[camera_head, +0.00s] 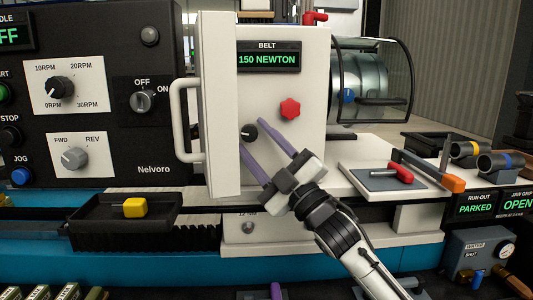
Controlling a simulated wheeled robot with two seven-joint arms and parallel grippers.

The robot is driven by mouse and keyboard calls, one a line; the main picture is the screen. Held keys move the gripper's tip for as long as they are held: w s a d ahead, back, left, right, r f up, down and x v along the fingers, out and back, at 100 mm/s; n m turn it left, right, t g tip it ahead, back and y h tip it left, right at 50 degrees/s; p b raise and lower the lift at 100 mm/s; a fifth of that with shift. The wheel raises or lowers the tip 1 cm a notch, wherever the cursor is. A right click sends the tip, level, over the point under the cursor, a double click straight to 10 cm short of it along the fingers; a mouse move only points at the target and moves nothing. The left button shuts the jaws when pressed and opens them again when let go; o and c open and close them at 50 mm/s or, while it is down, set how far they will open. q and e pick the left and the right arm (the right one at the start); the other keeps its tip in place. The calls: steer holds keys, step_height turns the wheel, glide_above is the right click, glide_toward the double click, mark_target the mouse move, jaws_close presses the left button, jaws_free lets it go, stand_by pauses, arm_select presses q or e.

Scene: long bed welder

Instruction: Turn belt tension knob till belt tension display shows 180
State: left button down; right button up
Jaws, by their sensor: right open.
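The belt tension knob (249,132) is a small black knob with a light pointer mark on the white front panel (285,180). The belt tension display (268,59) above it reads 150 NEWTON in green under the label BELT. My right gripper (253,136), with two purple fingers, reaches up from the lower right. Its fingers are open, with the tips on either side of the knob in the picture. I cannot tell whether they touch it.
A red star knob (290,108) sits right of the belt knob. A white door with a handle (184,120) stands at the panel's left. The black control panel (110,125) is further left. A black tray (85,230) with a yellow block (134,207) lies below.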

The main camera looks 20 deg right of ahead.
steer(key=v, duration=0.9)
steer(key=shift+s+f+b, duration=0.2)
steer(key=shift+s+b, duration=0.1)
steer(key=shift+b, duration=0.1)
steer(key=shift+d, duration=0.1)
stand_by(1.4)
